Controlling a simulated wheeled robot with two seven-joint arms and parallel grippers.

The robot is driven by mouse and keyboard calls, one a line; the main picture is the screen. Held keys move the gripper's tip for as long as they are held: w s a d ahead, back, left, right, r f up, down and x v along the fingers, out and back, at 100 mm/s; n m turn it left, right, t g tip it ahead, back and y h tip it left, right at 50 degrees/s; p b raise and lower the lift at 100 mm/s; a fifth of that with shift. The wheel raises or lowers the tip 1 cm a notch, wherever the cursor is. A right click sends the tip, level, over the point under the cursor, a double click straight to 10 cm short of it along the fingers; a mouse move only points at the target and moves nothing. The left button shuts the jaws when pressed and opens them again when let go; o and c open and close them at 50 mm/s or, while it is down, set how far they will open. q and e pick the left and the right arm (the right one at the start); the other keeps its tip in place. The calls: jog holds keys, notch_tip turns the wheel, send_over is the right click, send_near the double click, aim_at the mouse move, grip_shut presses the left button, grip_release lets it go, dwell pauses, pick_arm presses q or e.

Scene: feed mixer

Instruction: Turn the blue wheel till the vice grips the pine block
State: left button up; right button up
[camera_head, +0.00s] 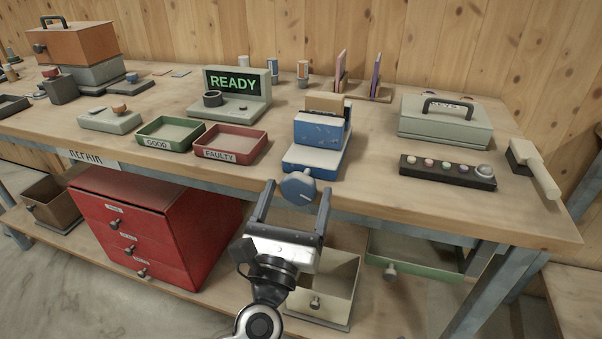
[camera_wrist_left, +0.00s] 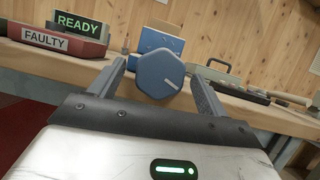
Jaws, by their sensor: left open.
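The blue wheel (camera_head: 298,187) is at the front of the blue vice (camera_head: 318,130), at the bench's front edge. In the left wrist view the wheel (camera_wrist_left: 159,75) shows face-on, with a pale mark on it. My left gripper (camera_head: 297,190) is open, with its fingers on either side of the wheel; I cannot tell whether they touch it. The pine block (camera_head: 325,103) shows behind the vice's front jaw, which hides its lower part. I cannot tell whether the jaws touch the block. My right gripper is not in view.
A green GOOD tray (camera_head: 142,139) and a red FAULTY tray (camera_head: 258,151) stand left of the vice. A dark button strip (camera_head: 445,173) and a brush (camera_head: 535,168) lie to the right. A red drawer cabinet (camera_head: 170,220) stands below the bench.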

aim_at(297, 195)
pick_arm(q)
jog(key=shift+x, duration=1.75)
jog(key=c, duration=1)
jog(key=shift+m+h, duration=0.4)
jog(key=shift+m, duration=0.2)
